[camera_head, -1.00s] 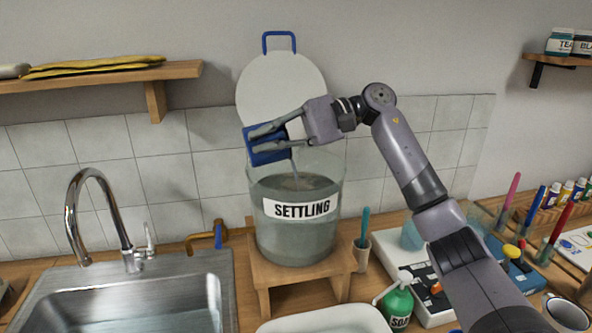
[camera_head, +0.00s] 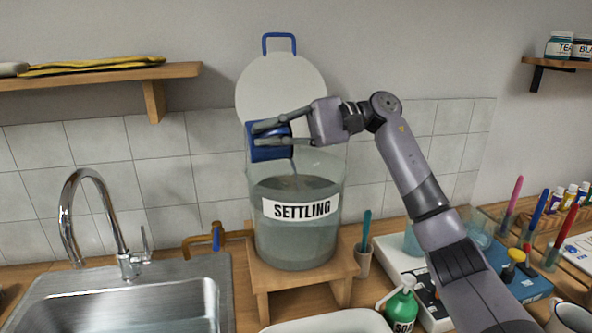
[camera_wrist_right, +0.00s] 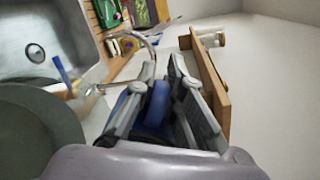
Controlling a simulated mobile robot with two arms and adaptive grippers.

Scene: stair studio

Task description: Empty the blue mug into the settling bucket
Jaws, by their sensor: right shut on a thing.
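The blue mug (camera_head: 264,142) is tipped over on its side above the settling bucket, held in my right gripper (camera_head: 268,130). A thin greyish stream runs from the mug down into the bucket. The settling bucket (camera_head: 295,245) is clear, with a white "SETTLING" label, and holds cloudy grey-green liquid. It stands on a small wooden stand (camera_head: 340,266). In the right wrist view, the fingers (camera_wrist_right: 155,95) close around the blue mug (camera_wrist_right: 157,103). The mug's inside is hidden in both views. My left gripper is not in view.
A steel sink with a curved faucet (camera_head: 84,176) is at the left. A brass tap with a blue handle (camera_head: 216,236) sits left of the bucket. A round white lid (camera_head: 280,85) leans on the wall behind. A green soap bottle (camera_head: 401,306) and brush cup (camera_head: 363,262) stand at the right.

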